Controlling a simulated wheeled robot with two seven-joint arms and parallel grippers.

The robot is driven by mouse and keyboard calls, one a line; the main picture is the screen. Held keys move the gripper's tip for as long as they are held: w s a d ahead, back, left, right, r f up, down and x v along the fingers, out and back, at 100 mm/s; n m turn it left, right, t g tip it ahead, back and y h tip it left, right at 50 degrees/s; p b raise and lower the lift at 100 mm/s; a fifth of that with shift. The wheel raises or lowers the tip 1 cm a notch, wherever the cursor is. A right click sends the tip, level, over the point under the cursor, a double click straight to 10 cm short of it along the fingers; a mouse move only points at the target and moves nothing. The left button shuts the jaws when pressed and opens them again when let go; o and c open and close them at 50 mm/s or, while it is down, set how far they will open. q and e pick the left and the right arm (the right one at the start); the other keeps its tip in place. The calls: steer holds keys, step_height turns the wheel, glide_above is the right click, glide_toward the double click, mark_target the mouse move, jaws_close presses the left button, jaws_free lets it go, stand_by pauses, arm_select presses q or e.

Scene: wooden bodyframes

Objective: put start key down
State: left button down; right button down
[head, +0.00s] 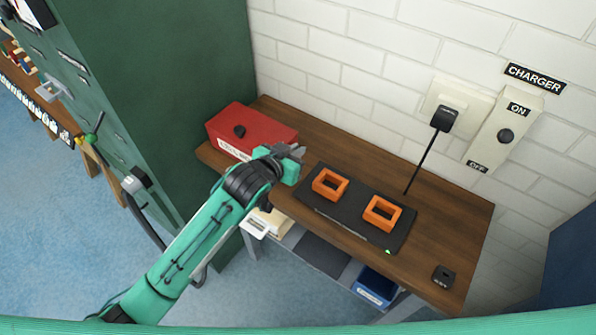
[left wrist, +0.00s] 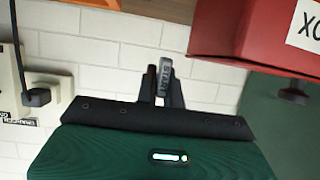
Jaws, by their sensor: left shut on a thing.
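My left gripper (head: 290,153) is above the wooden table near the red box, at the left of the table. In the left wrist view the fingers (left wrist: 161,92) are shut on the start key (left wrist: 165,72), a small dark grey piece with pale START lettering. The key stays clear of the table in that view. In the head view the key is too small to tell apart from the grey fingertips. My right gripper is not in view.
The wooden table (head: 330,135) carries a red box (head: 235,120) and a black charging pad (head: 345,222) with two orange frames (head: 330,184) (head: 382,213). A small black block (head: 443,277) sits at the right corner. Bare wood lies behind the pad.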

arm_select(q)
step_height(320, 180, down, 6)
steer(key=shift+r, duration=0.25)
step_height(320, 180, down, 4)
steer(key=shift+r+p, duration=0.1)
steer(key=shift+p, duration=0.45)
steer(key=c, duration=1.8)
jaws_free()
steer(key=b+v, duration=0.2)
steer(key=v, duration=1)
